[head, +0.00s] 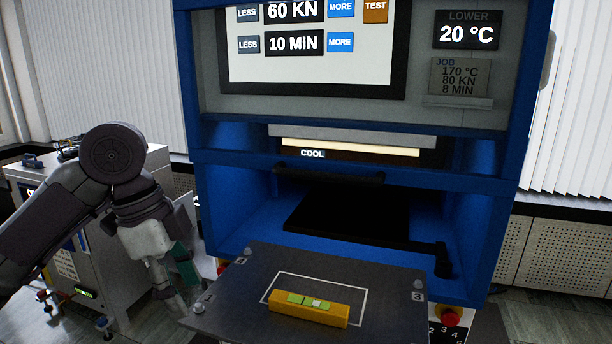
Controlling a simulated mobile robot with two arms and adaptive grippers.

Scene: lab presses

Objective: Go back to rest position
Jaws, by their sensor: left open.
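My left gripper (177,292) hangs at the left, pointing down beside the left edge of the dark plate. It is open and I see nothing between its fingers. My left arm comes in from the left edge. My right gripper is not in view. The blue press (235,215) stands in front of me with its chamber open. The dark plate (235,300) sits before it and carries a yellow bar (333,317) with green pieces on top, inside a white outline.
A display on the press shows 60 KN and 10 MIN. A smaller display (466,35) reads 20 °C, above a job card (459,78). A red button (449,318) is at the lower right. A grey cabinet (120,262) stands behind my left arm. Floor shows at the right.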

